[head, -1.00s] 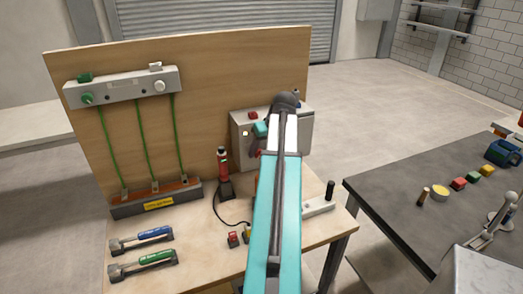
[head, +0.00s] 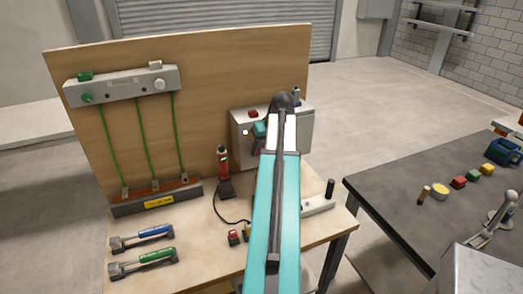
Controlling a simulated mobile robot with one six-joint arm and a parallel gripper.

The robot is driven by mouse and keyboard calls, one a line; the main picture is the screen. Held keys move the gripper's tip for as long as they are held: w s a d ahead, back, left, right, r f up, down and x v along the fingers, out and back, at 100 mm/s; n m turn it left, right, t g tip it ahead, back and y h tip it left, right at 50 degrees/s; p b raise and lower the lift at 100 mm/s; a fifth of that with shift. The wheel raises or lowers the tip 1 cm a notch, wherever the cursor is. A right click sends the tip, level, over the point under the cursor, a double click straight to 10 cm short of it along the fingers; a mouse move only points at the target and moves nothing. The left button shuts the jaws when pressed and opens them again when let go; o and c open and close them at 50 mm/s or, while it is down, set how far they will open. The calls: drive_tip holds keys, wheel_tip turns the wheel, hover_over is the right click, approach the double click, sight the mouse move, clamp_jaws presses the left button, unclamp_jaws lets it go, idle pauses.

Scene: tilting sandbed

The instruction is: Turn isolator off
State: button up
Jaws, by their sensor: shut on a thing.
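A light grey box (head: 300,138) is fixed to the right part of the wooden board and looks like the isolator. A small red part (head: 253,113) is at its top edge, and a small yellow-white spot shows on its left front. My gripper (head: 257,148) is at the front of the box, partly hidden by my teal and white arm. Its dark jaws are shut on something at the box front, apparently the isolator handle. The handle itself and its angle are hidden.
A grey panel (head: 122,83) with green cables stands left on the board. A red tool (head: 222,162), blue-handled (head: 145,236) and green-handled tools (head: 143,262) lie or stand on the bench. A dark table (head: 400,200) with small coloured objects is right.

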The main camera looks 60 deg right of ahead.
drive_tip(key=shift+a, duration=0.15)
drive_tip(key=n+g+h+b, duration=0.1)
drive_tip(key=g+h+b, duration=0.1)
drive_tip(key=h+b, duration=0.1)
drive_tip(key=a+f+n+g+h+b, duration=0.1)
drive_tip(key=g+h+b, duration=0.1)
drive_tip(key=h+b, duration=0.1)
drive_tip(key=w+g+h+b, duration=0.1)
drive_tip(key=g+h+b, duration=0.1)
drive_tip(key=h+b, duration=0.2)
drive_tip(key=shift+a+f+n+g+h, duration=0.15)
drive_tip(key=shift+a+n+g+h, duration=0.1)
drive_tip(key=shift+n+g+h, duration=0.15)
idle(0.4)
idle(0.6)
drive_tip(key=o, duration=1)
drive_tip(key=shift+r, duration=0.2)
drive_tip(key=b+v, duration=0.2)
drive_tip(key=v, duration=1.1)
drive_tip(key=shift+w+a, duration=0.2)
drive_tip(key=shift+a, duration=0.15)
